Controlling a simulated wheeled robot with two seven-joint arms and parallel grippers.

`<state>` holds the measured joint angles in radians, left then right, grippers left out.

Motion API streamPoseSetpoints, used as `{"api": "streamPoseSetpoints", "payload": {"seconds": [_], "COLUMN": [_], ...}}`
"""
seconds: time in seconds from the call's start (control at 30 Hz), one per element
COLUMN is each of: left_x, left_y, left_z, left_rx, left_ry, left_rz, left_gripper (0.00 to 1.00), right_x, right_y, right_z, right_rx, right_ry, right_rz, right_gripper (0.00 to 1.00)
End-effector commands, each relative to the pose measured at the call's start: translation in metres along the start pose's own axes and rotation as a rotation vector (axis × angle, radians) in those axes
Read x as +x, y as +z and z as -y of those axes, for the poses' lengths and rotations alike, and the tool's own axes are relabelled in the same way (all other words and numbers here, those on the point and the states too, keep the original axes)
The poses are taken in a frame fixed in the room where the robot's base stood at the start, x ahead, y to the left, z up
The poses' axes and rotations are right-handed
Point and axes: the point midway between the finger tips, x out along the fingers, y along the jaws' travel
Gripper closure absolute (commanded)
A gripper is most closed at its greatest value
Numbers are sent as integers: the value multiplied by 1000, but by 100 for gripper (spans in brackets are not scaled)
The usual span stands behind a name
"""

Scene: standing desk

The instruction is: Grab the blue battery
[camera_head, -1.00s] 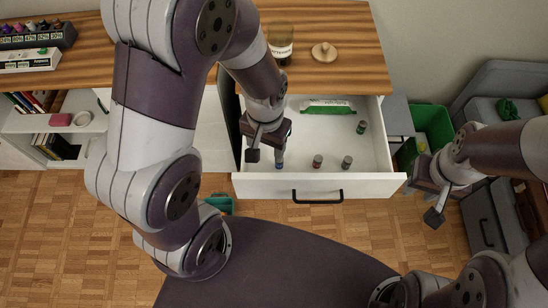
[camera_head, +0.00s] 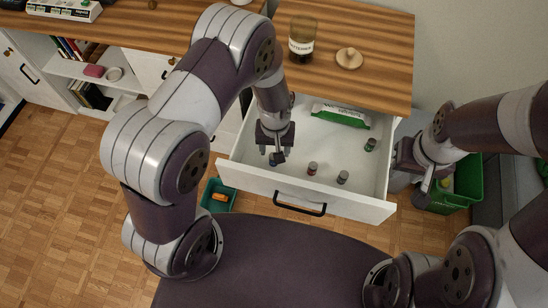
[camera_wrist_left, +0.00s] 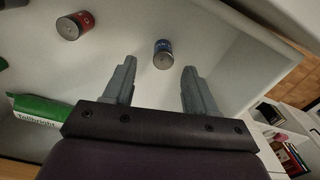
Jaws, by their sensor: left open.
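The blue battery (camera_wrist_left: 162,54) stands on the floor of the open white drawer (camera_head: 327,196). In the left wrist view it is just beyond the fingertips, between their lines, not held. My left gripper (camera_wrist_left: 158,66) is open and empty. In the head view this gripper (camera_head: 273,155) hangs over the drawer's left part, and its fingers mostly hide the blue battery. My right gripper (camera_head: 414,180) is open and empty, to the right of the drawer above a green bin.
A red battery (camera_head: 312,168), a grey battery (camera_head: 342,177) and a green battery (camera_head: 370,145) stand in the drawer. A green pack (camera_head: 341,115) lies at its back. A jar (camera_head: 302,40) stands on the wooden desktop above. A green bin (camera_head: 465,185) is at the right.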

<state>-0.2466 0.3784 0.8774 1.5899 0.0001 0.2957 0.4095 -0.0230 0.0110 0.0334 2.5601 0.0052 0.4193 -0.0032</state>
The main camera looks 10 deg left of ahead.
Motion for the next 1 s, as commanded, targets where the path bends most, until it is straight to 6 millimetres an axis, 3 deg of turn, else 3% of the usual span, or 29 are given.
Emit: {"api": "streamPoseSetpoints", "payload": {"seconds": [0.23, 0.5, 0.7, 1.0], "left_x": [44, 50, 50, 44], "left_y": [0, 0, 0, -1], "left_z": [3, 3, 3, 2], "left_rx": [0, 0, 0, 0], "left_ry": [-2, -1, -1, -1], "left_rz": [1, -2, -2, -3], "left_gripper": [43, 43, 100, 100], "right_x": [0, 0, 0, -1], "right_y": [0, 0, 0, 0], "right_z": [0, 0, 0, 0], "right_rx": [0, 0, 0, 0], "right_ry": [0, 0, 0, 0], "right_rz": [0, 0, 0, 0], "right_gripper": [64, 64, 64, 64]}}
